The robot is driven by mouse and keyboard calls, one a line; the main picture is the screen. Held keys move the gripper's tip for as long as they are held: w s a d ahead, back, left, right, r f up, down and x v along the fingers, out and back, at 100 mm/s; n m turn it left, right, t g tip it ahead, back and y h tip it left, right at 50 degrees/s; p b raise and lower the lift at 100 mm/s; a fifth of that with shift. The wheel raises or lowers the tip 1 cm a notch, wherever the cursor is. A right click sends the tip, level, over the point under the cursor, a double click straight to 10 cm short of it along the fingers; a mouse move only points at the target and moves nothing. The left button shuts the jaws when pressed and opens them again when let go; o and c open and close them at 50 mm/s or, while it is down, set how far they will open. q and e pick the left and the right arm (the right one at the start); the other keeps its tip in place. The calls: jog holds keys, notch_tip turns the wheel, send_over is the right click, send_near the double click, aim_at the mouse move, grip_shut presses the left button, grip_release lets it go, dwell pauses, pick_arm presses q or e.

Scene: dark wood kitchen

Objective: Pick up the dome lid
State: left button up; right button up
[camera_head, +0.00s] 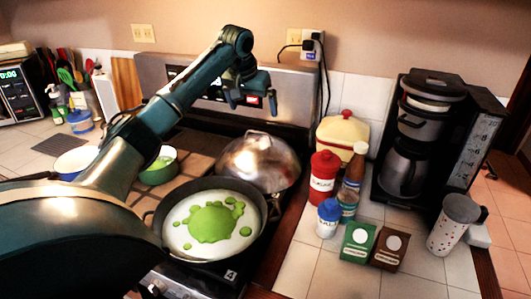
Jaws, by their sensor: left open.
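The dome lid (257,162) is a shiny silver metal dome. It rests at the back right of the stove, just behind a dark frying pan. My left arm comes in from the left and reaches over the stove. My left gripper (254,101) is open and empty, in the air above and behind the lid, with its fingers pointing down. It appears apart from the lid. My right gripper is not in view.
The frying pan (262,234) holds white and green contents. A green pot (158,167) stands left of the lid. A red bottle (323,178), a cream canister (343,136) and a coffee maker (421,140) stand to the right. The front right counter is partly clear.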

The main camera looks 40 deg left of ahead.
aim_at(258, 132)
pick_arm(q)
jog(key=x, duration=0.4)
jog(key=p+x, duration=0.1)
jog(key=x, duration=0.3)
jog(key=p+x, duration=0.1)
jog(key=x, duration=0.3)
jog(key=shift+s+f, duration=0.15)
jog(key=shift+s, duration=0.15)
jog(key=shift+c, duration=0.2)
jog(key=c, duration=1.7)
